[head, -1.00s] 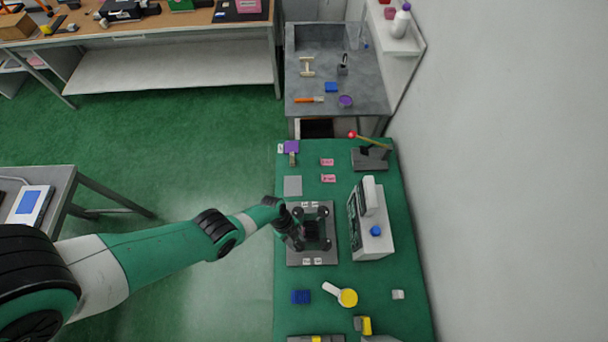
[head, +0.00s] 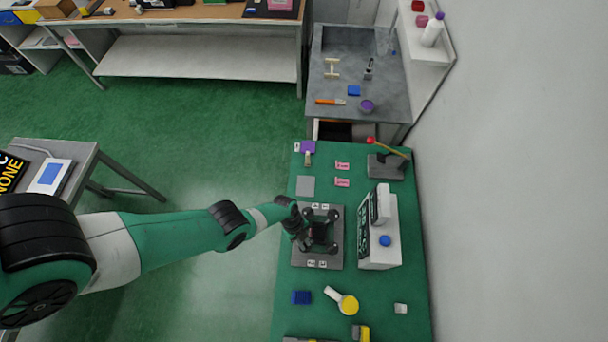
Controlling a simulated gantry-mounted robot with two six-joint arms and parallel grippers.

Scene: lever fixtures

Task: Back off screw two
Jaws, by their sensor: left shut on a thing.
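A grey square fixture plate (head: 330,262) lies on the green bench top. It carries dark round screw knobs near its corners, among them an upper right knob (head: 335,213) and a lower right knob (head: 336,249). Small white labels sit along its top and bottom edges, too small to read, so I cannot tell which screw is number two. My left gripper (head: 297,227) points down at the plate's upper left corner and is shut on a screw knob there, mostly hidden by the gripper. My right gripper is not in view.
A white instrument with a blue knob (head: 385,240) stands close right of the plate. Behind it is a red-tipped lever fixture (head: 385,165). A grey square (head: 306,186) lies behind the plate.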

